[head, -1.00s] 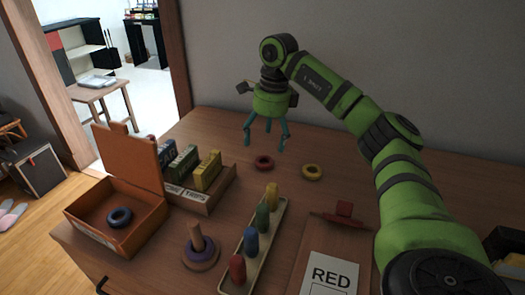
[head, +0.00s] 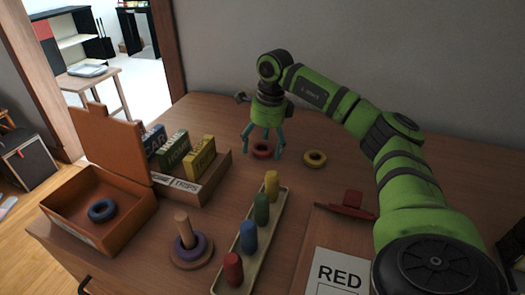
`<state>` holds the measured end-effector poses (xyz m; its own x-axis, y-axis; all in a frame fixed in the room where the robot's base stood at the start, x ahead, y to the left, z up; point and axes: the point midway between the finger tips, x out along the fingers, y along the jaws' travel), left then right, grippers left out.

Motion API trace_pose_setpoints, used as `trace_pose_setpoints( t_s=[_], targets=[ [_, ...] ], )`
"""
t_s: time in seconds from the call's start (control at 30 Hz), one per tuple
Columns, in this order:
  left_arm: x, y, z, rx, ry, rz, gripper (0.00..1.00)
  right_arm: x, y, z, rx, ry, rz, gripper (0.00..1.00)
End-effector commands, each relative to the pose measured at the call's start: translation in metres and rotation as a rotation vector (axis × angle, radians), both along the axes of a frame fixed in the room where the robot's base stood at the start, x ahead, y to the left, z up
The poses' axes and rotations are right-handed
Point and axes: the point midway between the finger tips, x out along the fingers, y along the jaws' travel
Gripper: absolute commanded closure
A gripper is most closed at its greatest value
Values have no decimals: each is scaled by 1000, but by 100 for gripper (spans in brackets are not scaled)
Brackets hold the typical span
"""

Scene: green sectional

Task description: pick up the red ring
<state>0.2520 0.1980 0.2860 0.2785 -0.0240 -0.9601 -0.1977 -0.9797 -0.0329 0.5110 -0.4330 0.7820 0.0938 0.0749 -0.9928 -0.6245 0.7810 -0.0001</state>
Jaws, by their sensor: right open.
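The red ring (head: 263,151) lies flat on the wooden table toward the back. My right gripper (head: 263,156) is directly over it, pointing down, with its teal fingers spread. The fingertips come down around the ring in the picture and partly cover it. I cannot tell whether they touch the ring or the table. My left gripper does not show.
A box of cards (head: 205,184), an open box (head: 77,228) with a blue ring (head: 102,210), a peg stand (head: 191,258) with a purple ring, and a tray of coloured pegs (head: 259,247) stand nearer.

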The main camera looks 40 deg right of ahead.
Motion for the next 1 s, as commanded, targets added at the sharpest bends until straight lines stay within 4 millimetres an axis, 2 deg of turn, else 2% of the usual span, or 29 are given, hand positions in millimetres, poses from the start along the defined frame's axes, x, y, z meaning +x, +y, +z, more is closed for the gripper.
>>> trace_pose_setpoints(
  t_s=[0.07, 0.1, 0.2, 0.23, 0.73, 0.87, 1.0],
  targets=[
    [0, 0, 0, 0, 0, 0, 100, 0, 0, 0, 0, 0, 0, 17],
    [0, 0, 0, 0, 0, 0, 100, 0, 0, 0, 0, 0, 0, 21],
    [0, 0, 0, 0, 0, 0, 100, 0, 0, 1, 0, 0, 0, 54],
    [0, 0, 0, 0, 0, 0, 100, 0, 0, 1, 0, 0, 0, 62],
    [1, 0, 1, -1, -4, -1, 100, 0, 0, 5, 0, -1, 0, 64],
    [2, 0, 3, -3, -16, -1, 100, 1, 0, 18, 0, -4, 0, 64],
    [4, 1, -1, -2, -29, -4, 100, 2, 0, 43, 1, -6, 1, 64]
  ],
)
